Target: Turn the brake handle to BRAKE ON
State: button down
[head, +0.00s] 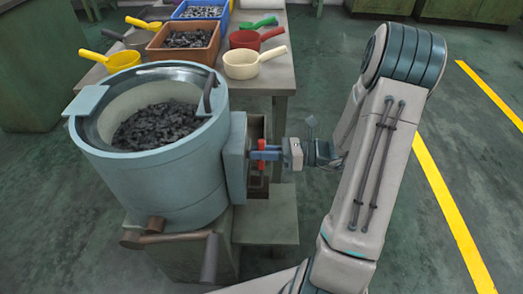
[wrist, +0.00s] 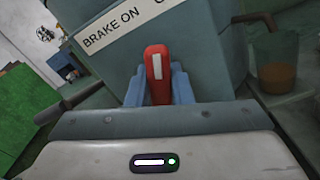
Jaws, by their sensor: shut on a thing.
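The red brake handle (wrist: 157,73) has a white stripe and sits in front of a blue-grey box on the machine's side. My gripper (wrist: 158,88) is shut on it, with a blue finger on each side. In the head view the red handle (head: 262,158) shows upright at the side of the drum (head: 160,165), and my gripper (head: 264,156) reaches it from the right. A white label (wrist: 115,28) reading BRAKE ON lies up and left of the handle in the wrist view. A second label's text is cut off at the top edge.
The drum holds dark small parts. Behind it a table (head: 284,80) carries bins and several coloured scoops. A dark bar (head: 209,258) sticks out low at the drum's front. The floor to the right is open, with a yellow line (head: 450,210).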

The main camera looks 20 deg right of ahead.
jog(key=n, duration=0.5)
jog(key=shift+s+n, duration=0.15)
jog(key=shift+n, duration=0.15)
jog(key=n+b, duration=0.1)
jog(key=n, duration=0.3)
jog(key=shift+s+n+b, duration=0.1)
jog(key=shift+n+b, duration=0.2)
jog(key=shift+n, duration=0.1)
jog(key=c, duration=1.3)
grip_release()
jog(key=p+v, duration=0.2)
jog(key=v, duration=1.1)
jog(key=shift+s+d, duration=0.2)
jog(key=shift+d, duration=0.1)
